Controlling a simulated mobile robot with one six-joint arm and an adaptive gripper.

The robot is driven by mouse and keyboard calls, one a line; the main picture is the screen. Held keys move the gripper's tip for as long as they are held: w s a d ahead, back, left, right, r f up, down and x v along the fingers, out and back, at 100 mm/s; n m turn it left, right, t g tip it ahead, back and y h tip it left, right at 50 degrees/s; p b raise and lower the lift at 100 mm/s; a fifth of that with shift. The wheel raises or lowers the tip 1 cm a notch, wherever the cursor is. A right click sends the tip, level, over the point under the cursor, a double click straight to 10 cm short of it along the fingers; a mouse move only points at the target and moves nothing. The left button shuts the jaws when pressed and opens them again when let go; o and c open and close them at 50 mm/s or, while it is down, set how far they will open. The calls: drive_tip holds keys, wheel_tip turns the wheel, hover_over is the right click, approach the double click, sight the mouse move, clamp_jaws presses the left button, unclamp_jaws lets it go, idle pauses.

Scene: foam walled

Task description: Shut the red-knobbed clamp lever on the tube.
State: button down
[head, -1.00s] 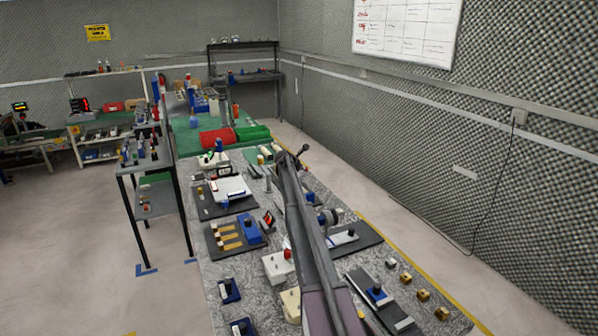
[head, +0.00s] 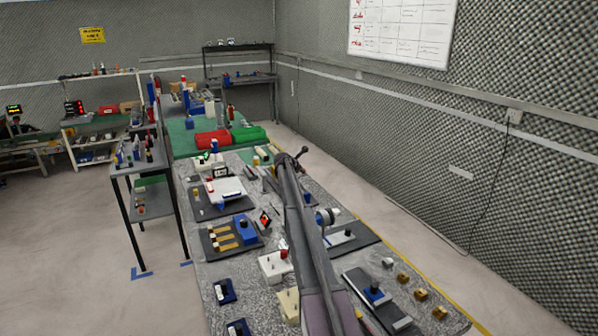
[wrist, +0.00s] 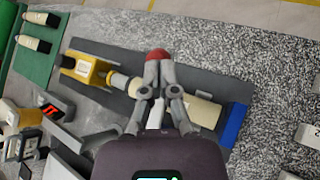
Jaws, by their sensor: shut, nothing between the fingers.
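The lever's red knob (wrist: 157,54) shows in the wrist view just beyond my fingertips, partly covered by them. My gripper (wrist: 158,72) is shut and empty, its fingers together over the middle of the fixture. I cannot tell whether the tips touch the knob. A pale tube (wrist: 122,82) runs from a yellow block (wrist: 85,69) under my fingers to a cream part (wrist: 203,112) and a blue block (wrist: 233,124). These sit on a dark base plate (wrist: 185,78). The lever arm is mostly hidden behind my fingers, so its angle is unclear. In the head view my arm hides the clamp.
In the wrist view, a green mat (wrist: 38,58) with pale cylinders lies at the upper left, and a grey fixture with a red display (wrist: 50,106) stands at the left. Several fixtures crowd the bench in the head view.

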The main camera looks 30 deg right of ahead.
drive_tip(key=shift+s+d+f+b, duration=0.1)
drive_tip(key=shift+d+f+b, duration=0.6)
drive_tip(key=shift+f+b, duration=0.3)
drive_tip(key=shift+d+f+b, duration=0.65)
drive_tip(key=shift+f+b, duration=0.2)
drive_tip(key=shift+f, duration=0.2)
drive_tip(key=shift+r, duration=0.15)
drive_tip(key=s+a+r+p, duration=0.2)
drive_tip(key=s+r+p, duration=0.1)
drive_tip(key=r+p, duration=0.2)
drive_tip(key=s+a+r+p, duration=0.2)
drive_tip(key=s+r+p, duration=0.1)
drive_tip(key=r+p, duration=0.3)
drive_tip(key=shift+s+a+r+p, duration=0.15)
drive_tip(key=shift+a+r+p, duration=0.1)
drive_tip(key=shift+a+p, duration=0.15)
drive_tip(key=shift+s, duration=0.1)
